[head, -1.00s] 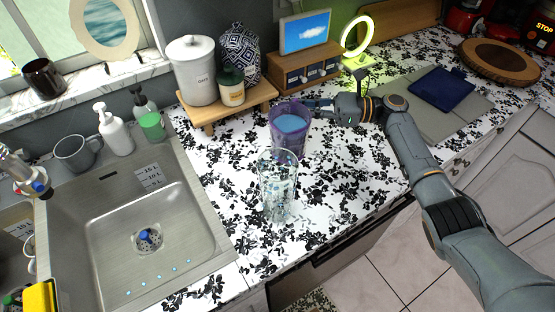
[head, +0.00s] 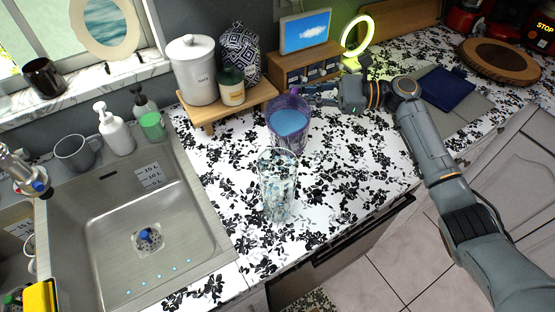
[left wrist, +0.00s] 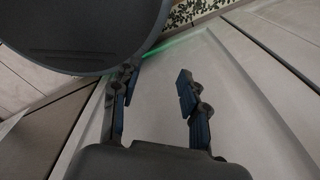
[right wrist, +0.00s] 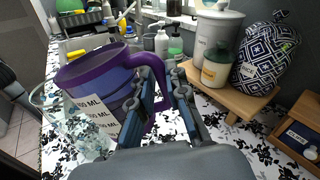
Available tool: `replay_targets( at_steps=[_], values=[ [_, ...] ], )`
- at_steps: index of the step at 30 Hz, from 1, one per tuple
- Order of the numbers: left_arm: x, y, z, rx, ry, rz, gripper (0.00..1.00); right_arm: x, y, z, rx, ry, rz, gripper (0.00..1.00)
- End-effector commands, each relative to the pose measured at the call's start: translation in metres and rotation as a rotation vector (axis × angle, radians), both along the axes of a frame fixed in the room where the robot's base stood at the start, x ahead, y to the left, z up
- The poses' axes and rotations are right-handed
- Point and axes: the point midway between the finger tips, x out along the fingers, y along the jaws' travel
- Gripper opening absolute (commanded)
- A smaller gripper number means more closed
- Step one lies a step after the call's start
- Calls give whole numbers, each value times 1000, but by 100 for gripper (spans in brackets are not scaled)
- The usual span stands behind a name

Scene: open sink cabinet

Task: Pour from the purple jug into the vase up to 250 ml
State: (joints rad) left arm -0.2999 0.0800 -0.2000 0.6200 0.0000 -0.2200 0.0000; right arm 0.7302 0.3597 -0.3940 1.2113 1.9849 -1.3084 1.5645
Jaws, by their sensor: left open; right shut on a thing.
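The purple jug (head: 289,124) is see-through and holds blue liquid. It is behind the vase on the counter side of the head view. My right gripper (head: 312,92) is shut on the jug's handle, which shows in the right wrist view (right wrist: 152,72). The jug looks close to upright and raised a little; its base is partly hidden. The clear glass vase (head: 278,190) stands on the counter in front of the jug, with no blue liquid visible in it. It also shows in the right wrist view (right wrist: 75,125). My left gripper (left wrist: 158,85) is open and empty, facing a pale cabinet panel.
A steel sink (head: 130,225) lies to the left. Counter right of the vase is clear. A ring lamp (head: 357,36) glows behind.

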Motion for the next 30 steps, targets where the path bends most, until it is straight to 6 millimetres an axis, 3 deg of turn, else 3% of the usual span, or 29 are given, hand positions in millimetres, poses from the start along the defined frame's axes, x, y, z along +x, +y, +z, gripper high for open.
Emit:
replay_targets(
  at_steps=[4,9,30],
  values=[
    [0,0,0,0,0,0,44,-7,2,26,-16,-75,1,0],
    [0,0,0,0,0,0,44,-16,4,42,-34,-145,0,0],
    [0,0,0,0,0,0,44,-24,6,60,-52,-216,-1,0]
  ],
)
